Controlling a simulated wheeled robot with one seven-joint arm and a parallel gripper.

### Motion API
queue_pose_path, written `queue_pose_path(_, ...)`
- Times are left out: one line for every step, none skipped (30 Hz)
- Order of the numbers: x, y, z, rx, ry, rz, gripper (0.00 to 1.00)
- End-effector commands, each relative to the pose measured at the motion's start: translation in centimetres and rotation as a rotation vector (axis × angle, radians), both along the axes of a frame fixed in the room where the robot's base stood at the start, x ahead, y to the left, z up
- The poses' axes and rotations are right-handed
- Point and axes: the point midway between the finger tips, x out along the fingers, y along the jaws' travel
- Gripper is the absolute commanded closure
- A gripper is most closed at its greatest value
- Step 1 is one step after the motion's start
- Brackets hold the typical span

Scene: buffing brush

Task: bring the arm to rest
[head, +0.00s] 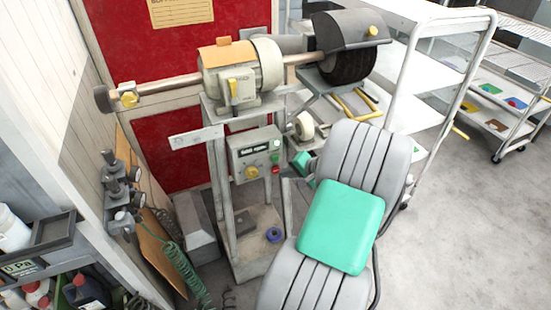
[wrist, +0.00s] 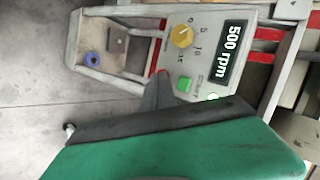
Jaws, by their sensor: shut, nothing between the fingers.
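My gripper (head: 287,174) is at the end of my grey and green arm, in front of the buffing machine's control box (head: 243,150). In the wrist view my gripper (wrist: 163,78) shows as narrow dark fingers held together, with nothing between them. The fingertips are close to a red spot on the lower edge of the control box (wrist: 205,45); I cannot tell whether they touch. The box has a yellow knob (wrist: 182,36), a green button (wrist: 184,84) and a display (wrist: 229,55) reading 500 rpm. My arm hides part of the machine stand.
The motor (head: 240,75) sits above the box, with a dark brush (head: 347,62) under a hood on the right. A white shelf rack (head: 440,75) stands behind on the right. Bottles and a bin (head: 38,245) are at left. The floor (head: 465,225) on the right is clear.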

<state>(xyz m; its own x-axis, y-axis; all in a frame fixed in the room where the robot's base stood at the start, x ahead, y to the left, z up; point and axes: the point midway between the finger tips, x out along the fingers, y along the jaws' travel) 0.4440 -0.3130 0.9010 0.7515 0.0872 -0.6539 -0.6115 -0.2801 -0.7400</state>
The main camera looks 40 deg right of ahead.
Motion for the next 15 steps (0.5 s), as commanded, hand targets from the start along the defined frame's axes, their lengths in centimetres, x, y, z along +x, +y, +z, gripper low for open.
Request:
queue_pose_path(-0.49, 0.12, 0.16, 0.001, 0.000, -0.002, 1.00)
queue_pose_path(-0.73, 0.17, 0.16, 0.000, 0.000, -0.001, 1.00)
queue_pose_path(-1.01, 0.24, 0.14, 0.000, 0.000, -0.002, 1.00)
queue_pose_path(-1.16, 0.31, 0.11, 0.000, 0.000, -0.001, 1.00)
queue_pose_path(-1.25, 0.37, 0.08, 0.000, 0.000, -0.001, 1.00)
queue_pose_path(-1.31, 0.40, 0.05, 0.001, 0.000, -0.001, 1.00)
queue_pose_path(-1.32, 0.42, 0.03, 0.000, 0.000, 0.000, 1.00)
queue_pose_path(-1.32, 0.42, 0.01, 0.000, 0.000, 0.000, 1.00)
queue_pose_path(-1.30, 0.42, 0.00, 0.000, 0.000, 0.000, 1.00)
queue_pose_path(-1.29, 0.42, 0.01, 0.000, 0.000, 0.000, 1.00)
queue_pose_path(-1.29, 0.42, 0.01, 0.000, 0.000, 0.000, 1.00)
queue_pose_path(-1.29, 0.42, 0.00, 0.000, 0.000, 0.000, 1.00)
queue_pose_path(-1.28, 0.41, 0.00, 0.000, 0.000, 0.000, 1.00)
queue_pose_path(-1.28, 0.41, 0.00, 0.000, 0.000, 0.000, 1.00)
queue_pose_path(-1.28, 0.41, 0.01, 0.000, 0.000, 0.000, 1.00)
